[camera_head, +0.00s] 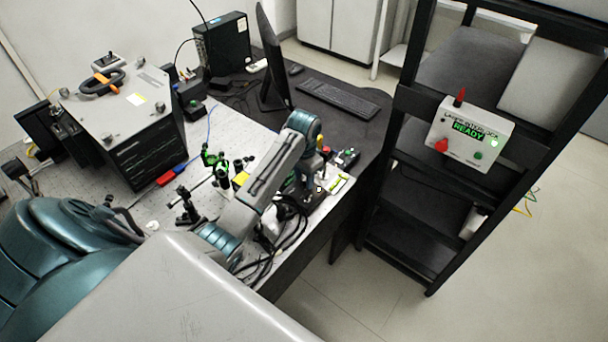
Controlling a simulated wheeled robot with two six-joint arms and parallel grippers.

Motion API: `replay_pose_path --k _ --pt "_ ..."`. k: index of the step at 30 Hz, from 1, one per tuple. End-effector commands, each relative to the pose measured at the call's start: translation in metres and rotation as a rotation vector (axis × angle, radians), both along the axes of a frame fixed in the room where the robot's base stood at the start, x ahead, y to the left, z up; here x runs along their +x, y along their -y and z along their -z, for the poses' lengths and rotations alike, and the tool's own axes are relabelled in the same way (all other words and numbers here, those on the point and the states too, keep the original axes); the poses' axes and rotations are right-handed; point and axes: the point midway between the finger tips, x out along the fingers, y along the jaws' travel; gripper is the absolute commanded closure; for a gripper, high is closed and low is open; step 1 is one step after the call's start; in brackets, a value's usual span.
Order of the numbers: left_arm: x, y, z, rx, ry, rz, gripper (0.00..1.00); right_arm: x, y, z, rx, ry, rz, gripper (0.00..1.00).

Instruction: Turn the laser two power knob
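My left arm comes in from the left and bends down over the bench's right front edge. My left gripper (313,189) is low there, among small dark devices and cables. Its fingers are too small and too covered to tell whether they are open or shut. A small dark box with a green part (347,157) stands just right of the wrist. I cannot tell which part is the laser two power knob; it may be hidden by the arm or too small. My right gripper is not in view.
A white control box (468,134) reading READY, with red and green controls, is on the black rack (404,101) at right. Green and black optics mounts (222,172) stand left of the arm. A monitor (270,58) and keyboard (337,99) are behind. Cables lie near the front edge.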

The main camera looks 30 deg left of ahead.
Motion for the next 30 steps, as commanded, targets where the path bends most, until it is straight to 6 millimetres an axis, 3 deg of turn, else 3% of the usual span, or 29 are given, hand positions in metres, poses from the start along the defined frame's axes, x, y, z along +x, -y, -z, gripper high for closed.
replay_pose_path --k 1,6,24,25,27,30 --pt "0.0001 -0.0002 -0.0001 0.000 0.000 0.000 0.71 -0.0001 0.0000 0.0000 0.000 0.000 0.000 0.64" --pt "0.0002 -0.0004 -0.0002 0.001 0.000 0.000 1.00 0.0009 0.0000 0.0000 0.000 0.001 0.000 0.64" --pt "0.0005 -0.0005 -0.0011 0.001 0.001 -0.107 1.00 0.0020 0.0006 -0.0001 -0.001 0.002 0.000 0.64" --pt "0.0006 -0.0006 -0.0011 0.001 0.001 -0.107 0.77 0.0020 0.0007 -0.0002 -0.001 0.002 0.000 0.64" --pt "0.0006 -0.0006 -0.0011 0.001 0.001 -0.107 0.64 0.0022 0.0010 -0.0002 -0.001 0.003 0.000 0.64" --pt "0.0004 -0.0004 -0.0008 0.001 0.001 -0.106 0.61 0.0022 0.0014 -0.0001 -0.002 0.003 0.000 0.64"
